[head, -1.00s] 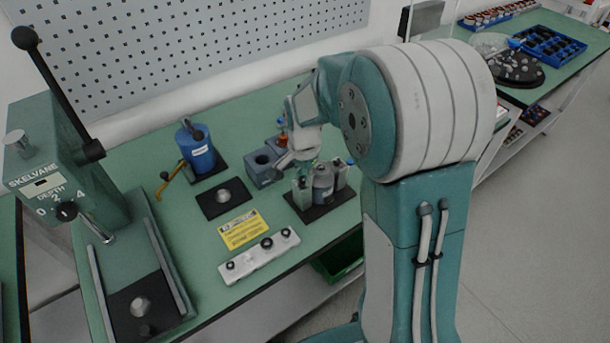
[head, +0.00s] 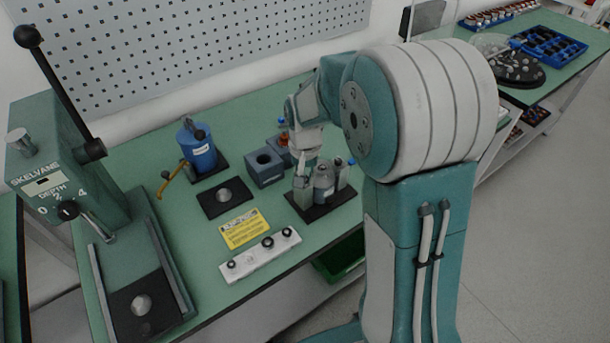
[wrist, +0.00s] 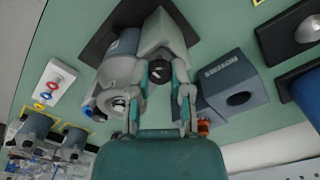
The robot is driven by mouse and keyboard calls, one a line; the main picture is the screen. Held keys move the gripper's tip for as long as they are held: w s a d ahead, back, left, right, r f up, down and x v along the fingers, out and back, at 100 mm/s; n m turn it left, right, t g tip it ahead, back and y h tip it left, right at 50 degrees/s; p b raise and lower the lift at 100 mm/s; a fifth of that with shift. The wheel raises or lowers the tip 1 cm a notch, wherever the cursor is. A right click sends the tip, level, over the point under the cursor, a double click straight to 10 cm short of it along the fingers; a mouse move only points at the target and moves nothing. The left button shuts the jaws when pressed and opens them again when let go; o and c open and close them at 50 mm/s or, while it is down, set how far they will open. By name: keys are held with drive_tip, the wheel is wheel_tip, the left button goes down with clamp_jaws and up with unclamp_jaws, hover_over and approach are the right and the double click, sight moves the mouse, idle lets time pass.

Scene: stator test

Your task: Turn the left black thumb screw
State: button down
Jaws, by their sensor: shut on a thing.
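The test fixture has a black base plate (head: 318,207) near the bench's front edge, carrying a grey stator cylinder (head: 324,183) between upright clamp blocks. The left clamp block (head: 301,193) stands directly below my gripper (head: 303,165). In the wrist view, my gripper (wrist: 164,95) points at this pale block (wrist: 163,38), with its fingers on either side of the dark round thumb screw (wrist: 160,71). The fingers are shut on the screw. The stator (wrist: 118,73) is beside it. In the head view the screw is hidden by my gripper.
A blue-grey block with a hole (head: 265,167) stands close left of the fixture. A blue canister (head: 197,147), a black plate (head: 224,197), a yellow label (head: 243,229) and a white knob strip (head: 261,254) lie further left. A press (head: 70,190) occupies the far left.

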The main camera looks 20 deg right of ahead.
drive_tip(key=shift+s+f, duration=0.1)
drive_tip(key=shift+s, duration=0.05)
drive_tip(key=c, duration=0.5)
unclamp_jaws()
drive_tip(key=shift+c, duration=0.2)
drive_tip(key=shift+a, duration=0.1)
drive_tip(key=shift+r, duration=0.2)
wheel_tip(320, 180, up, 12)
drive_tip(key=shift+f, duration=0.2)
